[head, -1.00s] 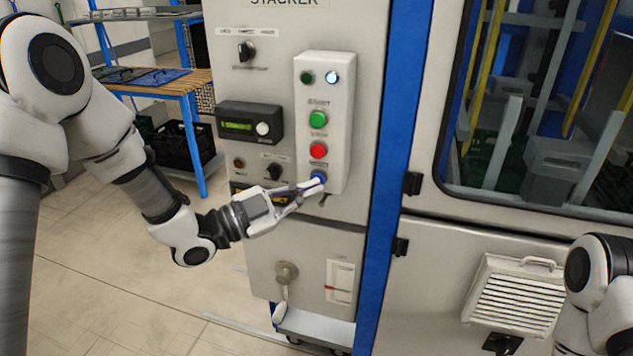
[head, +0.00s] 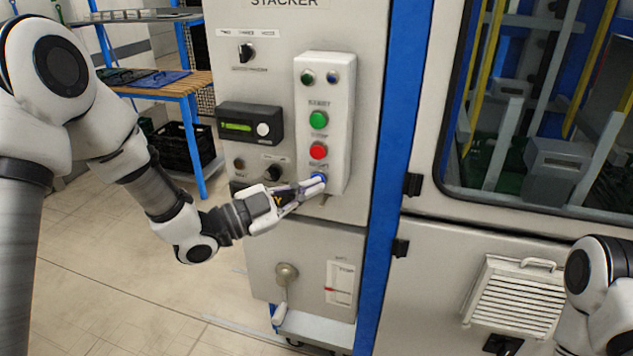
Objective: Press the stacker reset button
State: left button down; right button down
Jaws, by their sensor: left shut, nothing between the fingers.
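The stacker panel (head: 228,80) carries a pale raised button box (head: 340,120). The box has a green button (head: 318,120), a red button (head: 318,151) and, at the bottom, a blue button (head: 320,176), partly hidden by my fingertips. My left gripper (head: 316,186) is shut and empty, its tips at the blue button and seeming to touch it; the exact contact is hard to see. Two small lamps at the top of the box, one green (head: 307,78) and one blue (head: 333,77), look unlit. My right gripper is not in view; part of my right arm shows at lower right.
Left of the box are a selector knob (head: 246,53), a small display unit (head: 249,125) and a lower black knob (head: 273,172). A lever handle (head: 286,274) sits below. A blue-legged table (head: 187,89) stands at back left. A windowed machine enclosure fills the right.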

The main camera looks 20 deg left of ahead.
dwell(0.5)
pick_arm(q)
jog(key=shift+s+b, duration=0.3)
jog(key=shift+s, duration=0.45)
jog(key=s+b, duration=0.1)
jog(key=s, duration=0.4)
jog(key=shift+a, duration=0.1)
dwell(0.3)
